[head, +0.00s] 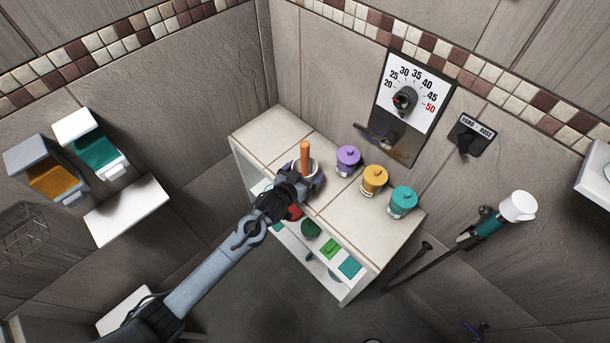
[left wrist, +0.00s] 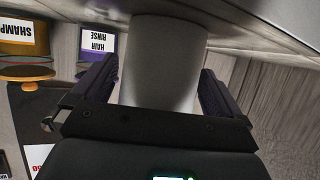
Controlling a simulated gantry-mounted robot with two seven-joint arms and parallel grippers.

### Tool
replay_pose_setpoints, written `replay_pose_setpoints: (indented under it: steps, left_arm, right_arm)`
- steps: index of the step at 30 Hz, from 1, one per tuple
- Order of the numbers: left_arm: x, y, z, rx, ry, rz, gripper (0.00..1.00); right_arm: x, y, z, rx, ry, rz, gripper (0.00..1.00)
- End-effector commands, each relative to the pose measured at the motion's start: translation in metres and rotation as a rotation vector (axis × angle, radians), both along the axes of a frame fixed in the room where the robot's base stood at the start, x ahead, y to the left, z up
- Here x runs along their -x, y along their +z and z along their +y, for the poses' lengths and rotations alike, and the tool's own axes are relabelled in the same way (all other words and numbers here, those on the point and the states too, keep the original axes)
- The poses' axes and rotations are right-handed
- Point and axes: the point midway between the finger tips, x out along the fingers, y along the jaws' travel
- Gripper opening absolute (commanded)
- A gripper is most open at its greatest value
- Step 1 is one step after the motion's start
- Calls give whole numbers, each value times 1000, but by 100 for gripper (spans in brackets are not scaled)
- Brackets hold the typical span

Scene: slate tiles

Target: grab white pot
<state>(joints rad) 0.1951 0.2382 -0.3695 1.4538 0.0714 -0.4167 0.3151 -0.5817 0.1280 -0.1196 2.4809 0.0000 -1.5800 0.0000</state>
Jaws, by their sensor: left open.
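The white pot (head: 313,169) stands on the tiled top of the shelf unit (head: 278,130), with an orange handle (head: 305,155) sticking up from it. My left gripper (head: 307,183) is at the near side of the pot and hides much of it. In the left wrist view the white pot (left wrist: 163,60) fills the gap between the two dark fingers. The fingers are open, one on each side of the pot, and the clearest gap shows near the right one. My right gripper is in neither view.
A purple jar (head: 348,161) stands close to the right of the pot, then a yellow jar (head: 374,181) and a teal jar (head: 403,203). The tiled wall rises behind. Red and green items sit on the shelf below. The top left of the pot is clear.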

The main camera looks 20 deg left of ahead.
Motion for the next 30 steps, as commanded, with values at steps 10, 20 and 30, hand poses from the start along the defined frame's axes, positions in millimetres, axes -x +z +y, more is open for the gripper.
replay_pose_setpoints:
  steps: [10, 20, 30]
  left_arm:
    - [-8, -3, -1, 0, 0, 0, 100]
    - [-8, -3, -1, 0, 0, 0, 56]
    - [-8, -2, -1, 0, 0, -3, 36]
  right_arm:
    - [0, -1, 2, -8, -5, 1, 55]
    - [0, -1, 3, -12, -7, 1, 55]
    - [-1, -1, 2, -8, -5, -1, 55]
